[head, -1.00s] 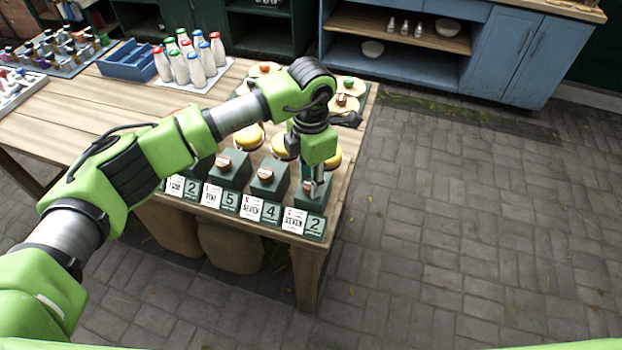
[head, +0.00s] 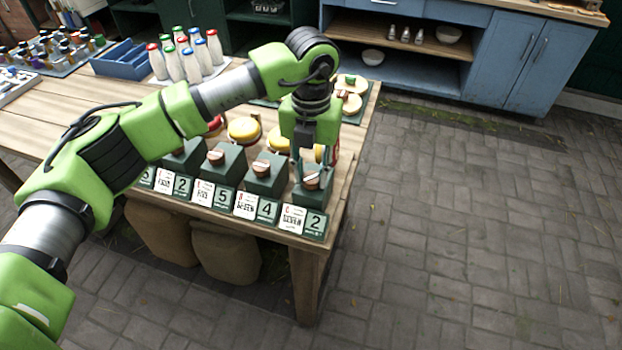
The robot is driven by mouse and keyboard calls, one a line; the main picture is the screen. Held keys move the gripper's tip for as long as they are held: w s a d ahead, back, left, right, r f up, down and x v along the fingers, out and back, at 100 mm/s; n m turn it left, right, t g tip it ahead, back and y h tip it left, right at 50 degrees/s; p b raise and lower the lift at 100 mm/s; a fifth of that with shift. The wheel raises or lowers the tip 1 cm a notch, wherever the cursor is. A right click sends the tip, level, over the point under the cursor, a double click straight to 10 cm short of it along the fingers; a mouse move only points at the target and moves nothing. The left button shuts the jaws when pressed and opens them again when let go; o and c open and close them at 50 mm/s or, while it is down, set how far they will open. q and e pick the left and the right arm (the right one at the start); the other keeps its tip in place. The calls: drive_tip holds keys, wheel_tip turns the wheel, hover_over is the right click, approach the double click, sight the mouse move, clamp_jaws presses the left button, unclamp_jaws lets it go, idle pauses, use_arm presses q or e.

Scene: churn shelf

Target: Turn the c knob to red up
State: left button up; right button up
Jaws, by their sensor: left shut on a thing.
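A row of dark green boxes, each with a copper-coloured knob on top, stands along the table's front edge in the head view. The rightmost box (head: 310,199) bears the c knob (head: 312,182); the card in front of it (head: 292,219) seems to carry a red C, with a number 2 plate beside it. My left gripper (head: 313,176) points down over this box, its fingers at either side of the knob, shut on it. The fingers partly hide the knob, and I cannot make out a red mark on it. My right gripper is not in view.
Other knobs on boxes (head: 262,168) stand close to the left. Yellow-topped round items (head: 243,129) lie behind them. Several bottles (head: 190,65) and a blue tray (head: 121,59) stand farther back on the table (head: 80,115). The paved floor at right is clear.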

sight(311, 177)
use_arm(q)
drive_tip(key=n+b, duration=0.3)
drive_tip(key=n, duration=0.1)
drive_tip(key=shift+f+n, duration=0.15)
drive_tip(key=shift+n, duration=0.15)
drive_tip(key=shift+n+b, duration=0.95)
drive_tip(key=shift+n, duration=0.85)
drive_tip(key=o, duration=1.1)
drive_tip(key=shift+r, duration=0.25)
wheel_tip(311, 177, up, 12)
drive_tip(key=shift+f, duration=0.1)
